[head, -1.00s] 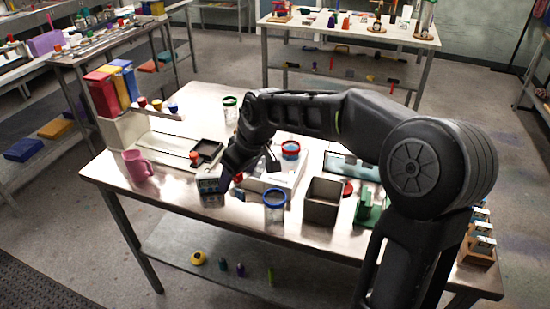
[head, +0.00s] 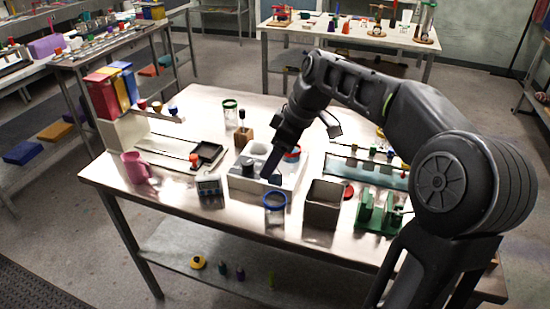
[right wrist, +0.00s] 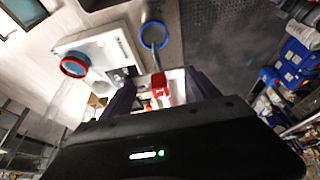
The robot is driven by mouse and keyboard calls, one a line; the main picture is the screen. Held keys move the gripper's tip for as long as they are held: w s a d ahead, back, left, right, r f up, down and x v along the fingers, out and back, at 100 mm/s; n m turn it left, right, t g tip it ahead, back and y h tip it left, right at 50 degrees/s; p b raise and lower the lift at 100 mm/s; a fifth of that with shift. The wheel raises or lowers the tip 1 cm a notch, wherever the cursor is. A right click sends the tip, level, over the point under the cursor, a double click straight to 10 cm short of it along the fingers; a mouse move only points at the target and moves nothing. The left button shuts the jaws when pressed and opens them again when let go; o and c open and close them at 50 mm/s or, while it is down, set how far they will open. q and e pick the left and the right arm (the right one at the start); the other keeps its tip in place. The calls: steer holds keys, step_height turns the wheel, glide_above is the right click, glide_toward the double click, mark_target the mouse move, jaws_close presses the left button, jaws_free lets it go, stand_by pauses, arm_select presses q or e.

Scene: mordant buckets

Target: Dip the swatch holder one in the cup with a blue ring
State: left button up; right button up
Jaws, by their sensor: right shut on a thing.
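The cup with a blue ring (head: 275,207) stands near the table's front edge, and its ring also shows in the right wrist view (right wrist: 154,35). My right gripper (head: 270,178) reaches down over the white block, just behind that cup. In the right wrist view its jaws (right wrist: 160,92) are shut on a small red and white piece (right wrist: 160,83), which seems to be the swatch holder; its number cannot be read. The held piece is largely hidden in the head view. My left gripper is in neither view.
The white block (head: 245,185) surrounds the gripper's spot. A red-ringed cup (head: 292,154) is close behind it. A grey bin (head: 322,205) and green stand (head: 378,215) are to the right, a timer (head: 209,187) and pink mug (head: 137,168) to the left.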

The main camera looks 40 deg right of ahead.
steer(key=b, duration=0.3)
glide_above(275, 193)
steer(key=s+a, duration=0.2)
steer(key=shift+s+d+f, duration=0.1)
steer(key=shift+f, duration=0.95)
steer(key=shift+d+f, duration=0.1)
steer(key=shift+f, duration=0.95)
steer(key=shift+f+b, duration=3.05)
steer(key=shift+f, duration=0.45)
steer(key=shift+r+p, duration=0.3)
steer(key=shift+r, duration=0.1)
steer(key=shift+f, duration=0.15)
steer(key=shift+f+b, duration=0.3)
steer(key=shift+b, duration=0.1)
steer(key=shift+r, duration=0.2)
steer(key=shift+r+p, duration=0.25)
steer(key=shift+p, duration=0.1)
steer(key=shift+f, duration=0.1)
